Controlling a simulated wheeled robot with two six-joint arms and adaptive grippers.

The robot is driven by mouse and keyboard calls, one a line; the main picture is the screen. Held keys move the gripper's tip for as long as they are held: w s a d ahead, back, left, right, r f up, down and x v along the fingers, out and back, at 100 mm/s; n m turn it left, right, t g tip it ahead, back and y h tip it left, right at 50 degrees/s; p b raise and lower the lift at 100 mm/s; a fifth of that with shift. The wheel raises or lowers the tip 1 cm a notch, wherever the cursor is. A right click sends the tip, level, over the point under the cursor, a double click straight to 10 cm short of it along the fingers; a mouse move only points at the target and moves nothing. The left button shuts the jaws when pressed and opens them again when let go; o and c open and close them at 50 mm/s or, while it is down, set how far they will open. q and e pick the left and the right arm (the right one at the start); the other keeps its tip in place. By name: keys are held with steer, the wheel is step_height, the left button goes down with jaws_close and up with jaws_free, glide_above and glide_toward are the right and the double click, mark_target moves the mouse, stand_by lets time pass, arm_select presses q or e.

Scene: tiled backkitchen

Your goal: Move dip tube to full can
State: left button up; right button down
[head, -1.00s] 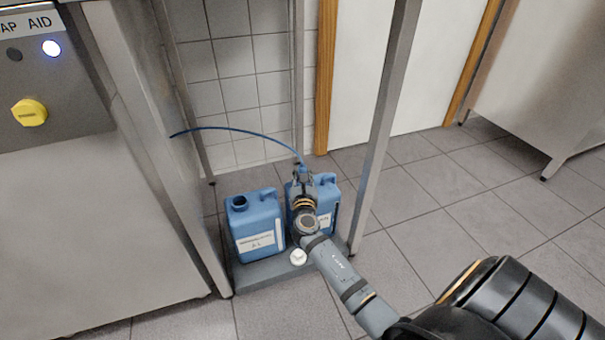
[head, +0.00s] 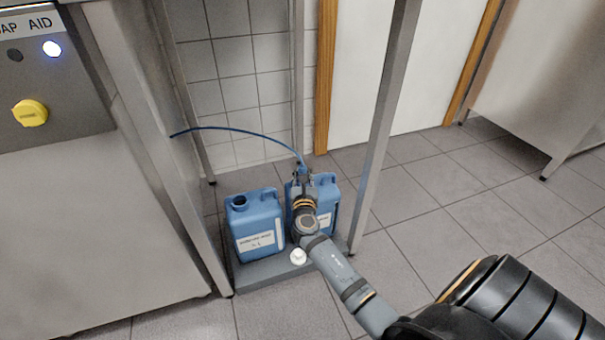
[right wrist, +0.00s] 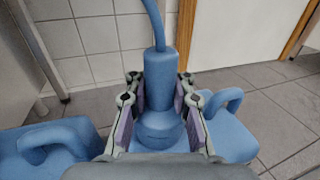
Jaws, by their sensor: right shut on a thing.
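Two blue cans stand side by side on a low grey tray. The left can (head: 255,228) has an open dark mouth and a white label. The right can (head: 326,205) is partly hidden by my right gripper and arm; it also shows in the right wrist view (right wrist: 232,137). The dip tube (right wrist: 159,80) has a blue cylindrical head with a blue hose running up from it. My right gripper (head: 303,180) is shut on the dip tube's head, over the right can. Whether the tube's lower end is inside that can is hidden. My left gripper is not in view.
The blue hose (head: 236,128) arches from the steel machine (head: 75,220) on the left to the dip tube. A white cap (head: 298,257) lies at the front of the tray (head: 262,275). A steel leg (head: 384,130) stands close right of the cans. Floor on the right is clear.

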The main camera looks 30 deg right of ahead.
steer(key=shift+f, duration=0.3)
steer(key=c, duration=1.1)
jaws_free()
steer(key=shift+o, duration=0.2)
steer(key=v, duration=1.2)
steer(key=shift+f, duration=0.1)
